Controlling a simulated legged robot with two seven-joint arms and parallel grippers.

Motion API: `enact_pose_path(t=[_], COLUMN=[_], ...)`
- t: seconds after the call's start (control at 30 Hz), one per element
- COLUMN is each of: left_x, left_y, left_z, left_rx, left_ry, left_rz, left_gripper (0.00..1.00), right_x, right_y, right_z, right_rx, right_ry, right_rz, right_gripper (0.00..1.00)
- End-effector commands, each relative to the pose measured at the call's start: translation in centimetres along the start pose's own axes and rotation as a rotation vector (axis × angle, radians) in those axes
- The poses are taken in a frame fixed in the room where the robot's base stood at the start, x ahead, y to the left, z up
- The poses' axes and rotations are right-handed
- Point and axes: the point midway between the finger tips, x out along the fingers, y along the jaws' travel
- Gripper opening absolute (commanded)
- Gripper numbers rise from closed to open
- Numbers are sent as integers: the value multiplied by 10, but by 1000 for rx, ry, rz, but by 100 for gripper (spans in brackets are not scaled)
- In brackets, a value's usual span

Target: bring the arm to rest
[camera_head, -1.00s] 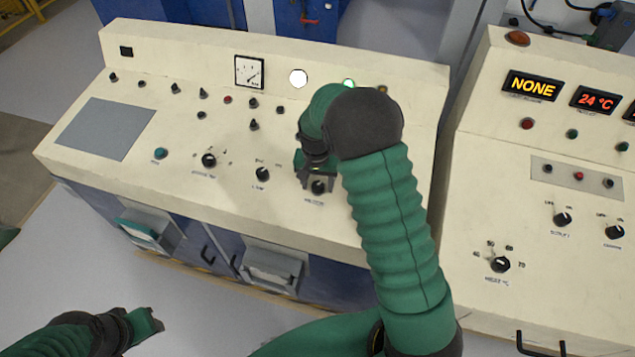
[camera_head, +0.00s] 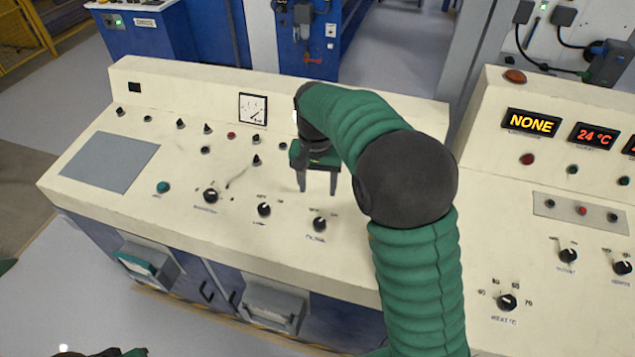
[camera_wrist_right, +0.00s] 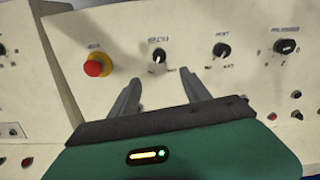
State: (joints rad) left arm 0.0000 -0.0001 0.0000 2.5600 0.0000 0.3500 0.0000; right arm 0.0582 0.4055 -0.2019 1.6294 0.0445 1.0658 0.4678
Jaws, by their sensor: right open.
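My right arm comes in from the lower right in the head view and bends over the cream control panel (camera_head: 115,200). My right gripper (camera_head: 317,190) hangs above the panel, behind a black knob (camera_head: 320,224), with its two fingers apart and nothing between them. In the right wrist view the open fingers (camera_wrist_right: 160,95) point at a panel face with black knobs and a red button (camera_wrist_right: 98,64) on a yellow base. My left gripper shows only as a dark and green sliver (camera_head: 105,353) at the bottom left edge; its fingers cannot be made out.
A second cream console (camera_head: 500,200) with a lit "NONE" display (camera_head: 531,123) and a "24 °C" display (camera_head: 595,136) stands at the right. Several knobs and buttons stick up from both panels. Blue cabinets (camera_head: 150,40) stand behind. Grey floor is clear at the lower left.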

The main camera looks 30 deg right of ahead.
Motion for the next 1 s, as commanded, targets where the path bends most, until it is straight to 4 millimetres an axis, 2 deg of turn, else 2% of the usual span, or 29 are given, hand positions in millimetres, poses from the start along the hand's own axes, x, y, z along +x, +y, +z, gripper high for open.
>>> enact_pose_path(t=[0.13, 0.5, 0.6, 0.67, 0.77, 0.9, 1.0], left_x=[0, 0, 0, 0, 0, 0, 0], left_y=[0, 0, 0, 0, 0, 0, 0], left_z=[0, 0, 0, 0, 0, 0, 0], left_rx=[0, 0, 0, 0, 0, 0, 0], left_ry=[0, 0, 0, 0, 0, 0, 0], left_rz=[0, 0, 0, 0, 0, 0, 0], left_gripper=[36, 36, 36, 36, 36, 36, 36], right_x=[-8, -8, -4, 4, 25, 55, 70], right_y=[0, 0, -1, -2, -2, 6, 16], right_z=[0, 0, 8, 23, 66, 136, 172], right_rx=[0, 0, -29, -85, -246, -509, -645], right_ry=[0, -1, 3, 10, 40, 106, 145], right_rz=[1, 1, -7, -20, -56, -99, -113], right_gripper=[55, 55, 55, 55, 55, 55, 55])
